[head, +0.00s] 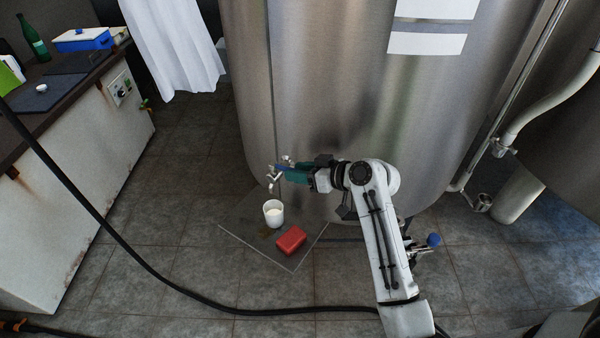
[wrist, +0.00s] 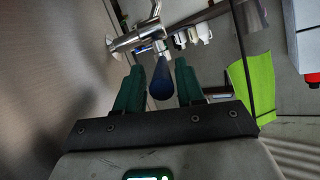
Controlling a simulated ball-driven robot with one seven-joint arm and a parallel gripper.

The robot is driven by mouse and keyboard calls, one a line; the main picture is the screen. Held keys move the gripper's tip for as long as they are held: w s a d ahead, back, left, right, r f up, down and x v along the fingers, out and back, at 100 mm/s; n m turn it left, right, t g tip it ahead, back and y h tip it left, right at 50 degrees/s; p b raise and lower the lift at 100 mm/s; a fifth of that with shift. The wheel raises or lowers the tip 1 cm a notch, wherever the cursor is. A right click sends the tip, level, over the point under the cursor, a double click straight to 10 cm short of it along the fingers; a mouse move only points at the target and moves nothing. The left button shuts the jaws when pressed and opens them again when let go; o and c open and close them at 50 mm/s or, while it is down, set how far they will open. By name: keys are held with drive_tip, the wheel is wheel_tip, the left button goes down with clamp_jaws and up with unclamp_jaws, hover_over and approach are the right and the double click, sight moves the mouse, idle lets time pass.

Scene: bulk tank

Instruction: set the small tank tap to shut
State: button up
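The small tank tap (head: 271,181) is a metal tap low on the steel tank's front, with its spout pointing down. In the wrist view, the tap's metal body (wrist: 138,38) shows beyond my fingers, with its blue lever handle (wrist: 161,82) pointing toward my palm. My gripper (head: 290,170) is at the tap, coming from the right. Its two green fingers (wrist: 159,68) stand on either side of the blue handle, with a visible gap on both sides. The gripper is open. In the head view my fingers partly hide the handle.
A white cup (head: 273,220) stands below the tap on a square floor plate (head: 252,245). A red box (head: 291,240) lies beside it. A larger valve with a blue knob (head: 433,240) is right of my arm. A black hose (head: 160,279) crosses the floor. A counter stands left.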

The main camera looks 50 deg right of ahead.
drive_tip(key=shift+o, duration=0.8)
drive_tip(key=shift+f, duration=0.1)
drive_tip(key=b+v, duration=0.1)
drive_tip(key=v, duration=1)
drive_tip(key=s+a+f+g, duration=0.5)
drive_tip(key=a+f+g, duration=0.2)
drive_tip(key=a+f, duration=0.5)
drive_tip(key=s+a+f+g+h, duration=0.1)
drive_tip(key=s+a+f+g, duration=0.1)
drive_tip(key=s, duration=0.3)
drive_tip(key=s+a+f+g+h, duration=0.1)
drive_tip(key=s+a+f+g, duration=0.1)
drive_tip(key=s, duration=0.4)
drive_tip(key=shift+a+f+g, duration=0.4)
drive_tip(key=shift+a+g, duration=0.3)
drive_tip(key=shift+a, duration=0.55)
